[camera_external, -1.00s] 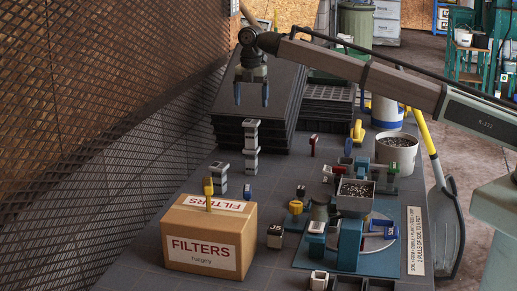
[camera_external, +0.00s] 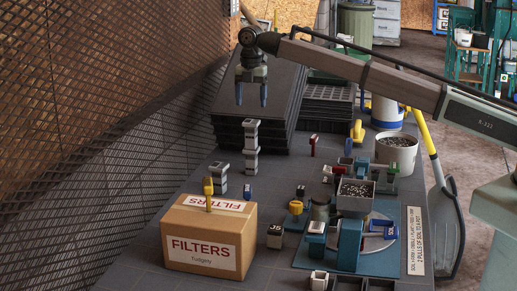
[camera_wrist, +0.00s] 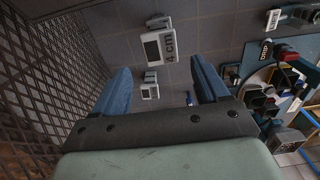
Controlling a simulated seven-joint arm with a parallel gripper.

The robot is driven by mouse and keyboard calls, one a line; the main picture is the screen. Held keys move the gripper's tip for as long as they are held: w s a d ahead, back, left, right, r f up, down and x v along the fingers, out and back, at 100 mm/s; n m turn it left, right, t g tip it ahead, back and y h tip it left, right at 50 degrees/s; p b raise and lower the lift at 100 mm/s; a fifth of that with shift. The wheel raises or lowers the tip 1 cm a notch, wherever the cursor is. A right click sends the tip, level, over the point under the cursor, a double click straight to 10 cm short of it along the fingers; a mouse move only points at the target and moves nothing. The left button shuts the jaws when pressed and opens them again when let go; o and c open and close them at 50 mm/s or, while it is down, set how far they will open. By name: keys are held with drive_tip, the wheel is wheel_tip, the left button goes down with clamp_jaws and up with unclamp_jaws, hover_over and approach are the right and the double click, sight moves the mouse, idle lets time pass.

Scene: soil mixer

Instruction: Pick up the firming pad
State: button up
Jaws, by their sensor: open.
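My gripper (camera_external: 251,103) hangs fingers down at the back left of the bench, open and empty, in front of the dark stacked trays. Its two blue fingers also show in the wrist view (camera_wrist: 159,66), apart with nothing between them. I cannot tell for sure which object is the firming pad. A tall grey stepped piece (camera_external: 251,146) stands below the gripper in the external view. A shorter grey piece (camera_external: 219,178) stands left of it. In the wrist view a grey block with a "4 CM" label (camera_wrist: 159,46) lies beyond the fingertips.
The blue mixer station (camera_external: 349,245) and a white soil bucket (camera_external: 396,158) are at right. Dark trays (camera_external: 262,95) are stacked behind. A slatted wall (camera_external: 110,120) borders the left.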

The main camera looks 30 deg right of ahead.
drive_tip(key=shift+c, duration=1.3)
drive_tip(key=shift+s+a, duration=0.1)
drive_tip(key=shift+a, duration=0.05)
drive_tip(key=s+a, duration=0.4)
hover_over(301, 187)
wheel_tip(301, 187, down, 8)
drive_tip(key=f, duration=0.8)
drive_tip(key=shift+s, duration=0.25)
drive_tip(key=shift+w+f, duration=0.2)
drive_tip(key=shift+f, duration=2.45)
